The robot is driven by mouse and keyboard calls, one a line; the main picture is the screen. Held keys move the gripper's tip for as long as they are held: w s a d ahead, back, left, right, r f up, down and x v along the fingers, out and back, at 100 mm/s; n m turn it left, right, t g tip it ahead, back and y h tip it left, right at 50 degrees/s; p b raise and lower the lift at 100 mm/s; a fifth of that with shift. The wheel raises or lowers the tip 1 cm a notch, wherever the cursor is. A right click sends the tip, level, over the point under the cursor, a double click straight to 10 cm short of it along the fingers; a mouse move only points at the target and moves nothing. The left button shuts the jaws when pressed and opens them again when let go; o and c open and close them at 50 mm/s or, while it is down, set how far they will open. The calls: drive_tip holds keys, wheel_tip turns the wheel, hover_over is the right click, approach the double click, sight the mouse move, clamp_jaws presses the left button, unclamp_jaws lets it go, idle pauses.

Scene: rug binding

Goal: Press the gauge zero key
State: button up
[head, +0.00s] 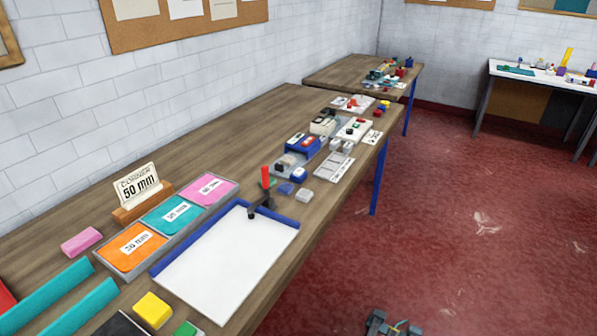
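A white box (353,129) with a red and a green key stands among small devices on the long table's far half. I cannot tell whether it is the gauge or which key is its zero key. A beige device (323,123) and a blue device (302,143) sit just left of it; their markings are too small to read.
A black clamp-like piece with a red handle (265,177) stands upright at the blue-edged white board (225,268). Pink, teal and orange pads fill a tray beside a "50 mm" sign (140,187). The floor (450,240) right of the table is clear.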

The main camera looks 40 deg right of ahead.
clamp_jaws()
idle(1.2)
